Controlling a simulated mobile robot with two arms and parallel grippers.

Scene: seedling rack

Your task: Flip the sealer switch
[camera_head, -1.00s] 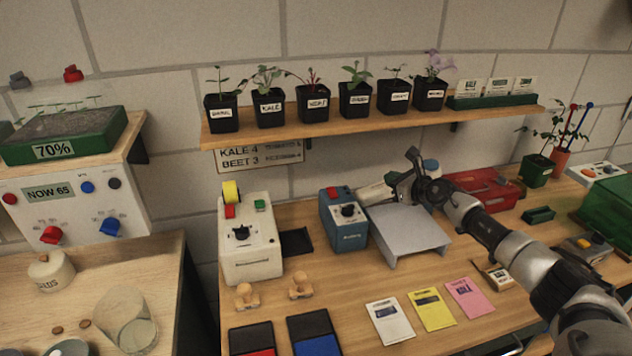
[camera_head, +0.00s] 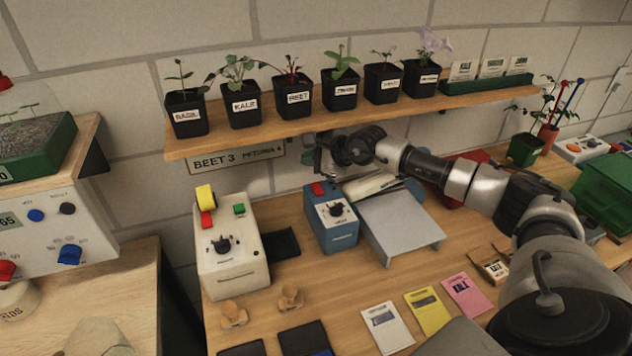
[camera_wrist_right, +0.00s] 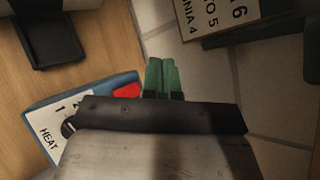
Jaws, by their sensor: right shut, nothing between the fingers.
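The sealer is a blue box (camera_head: 345,235) on the bench, with a dark dial on a white face and a grey plate (camera_head: 400,225) beside it. Its red switch (camera_head: 318,189) is on top, at the back left. My right gripper (camera_head: 322,172) is just above and behind the red switch, under the shelf. In the right wrist view the closed green fingertips (camera_wrist_right: 161,70) are beside the red switch (camera_wrist_right: 127,90), with nothing between them. Part of the blue box (camera_wrist_right: 80,100), with its HEAT label, is hidden by the gripper body. I cannot tell whether they touch. My left gripper is out of view.
A shelf (camera_head: 300,133) with several potted seedlings hangs close above my right gripper. A white machine (camera_head: 230,260) with a yellow roll stands left of the sealer. A dark tray (camera_head: 282,243) lies between them. Seed packets lie in front.

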